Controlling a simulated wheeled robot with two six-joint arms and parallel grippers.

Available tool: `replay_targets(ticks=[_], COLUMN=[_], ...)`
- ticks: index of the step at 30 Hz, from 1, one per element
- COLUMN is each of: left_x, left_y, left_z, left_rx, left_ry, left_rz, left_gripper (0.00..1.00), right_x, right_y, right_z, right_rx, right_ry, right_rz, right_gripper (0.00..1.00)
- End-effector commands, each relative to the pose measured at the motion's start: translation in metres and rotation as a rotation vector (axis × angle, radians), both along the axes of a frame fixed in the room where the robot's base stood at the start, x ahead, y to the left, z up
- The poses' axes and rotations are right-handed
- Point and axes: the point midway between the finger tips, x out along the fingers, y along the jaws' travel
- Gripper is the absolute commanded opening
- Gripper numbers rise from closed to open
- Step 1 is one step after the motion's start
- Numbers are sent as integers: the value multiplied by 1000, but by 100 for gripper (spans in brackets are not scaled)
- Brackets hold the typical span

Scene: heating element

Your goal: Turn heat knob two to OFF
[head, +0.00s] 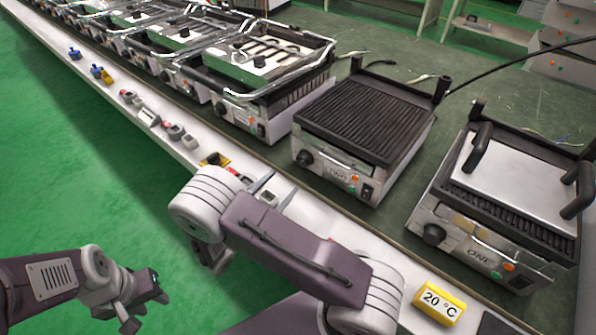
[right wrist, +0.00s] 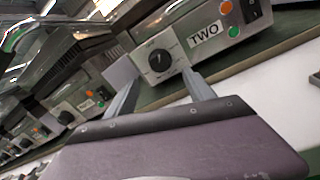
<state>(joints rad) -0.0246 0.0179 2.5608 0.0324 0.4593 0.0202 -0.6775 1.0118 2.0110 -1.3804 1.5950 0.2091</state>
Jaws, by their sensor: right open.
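Heat knob two (head: 304,158) is a round black knob on the front left of the grill labelled TWO (head: 365,122). In the right wrist view the knob (right wrist: 160,60) sits on a silver panel, left of the TWO label (right wrist: 206,33); its setting is too small to read. My right gripper (right wrist: 161,76) is open and empty, its two fingers pointing at the knob with the knob between and beyond the tips. In the head view my right arm partly hides this gripper (head: 277,190). My left gripper (head: 148,309) looks open and empty over the green floor, far from the grills.
Grill ONE (head: 500,195) stands to the right, with a lid. Other grills (head: 260,75) line the left of the bench. Small parts (head: 175,132) lie along the white front ledge. A yellow 20 °C display (head: 439,303) stands near the front right.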

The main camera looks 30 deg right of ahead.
Motion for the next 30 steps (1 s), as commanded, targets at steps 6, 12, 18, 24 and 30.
replay_targets(ticks=[6, 12, 18, 24, 30], left_x=[0, 0, 0, 0, 0], left_y=[0, 0, 0, 0, 0], left_z=[-8, -18, -21, -20, -20], left_rx=[0, 0, 0, 0, 0], left_ry=[0, 0, 0, 0, 0], left_rz=[0, 0, 0, 0, 0], left_gripper=[36, 36, 36, 36, 36], right_x=[12, 31, 41, 42, 42], right_y=[-27, -64, -81, -82, -82], right_z=[0, -1, 1, 2, 2], right_rx=[1, 3, 2, 2, 2], right_ry=[0, -1, 0, 0, 0], right_rz=[-9, -9, -6, -4, -4], right_gripper=[62, 62, 62, 62, 21])
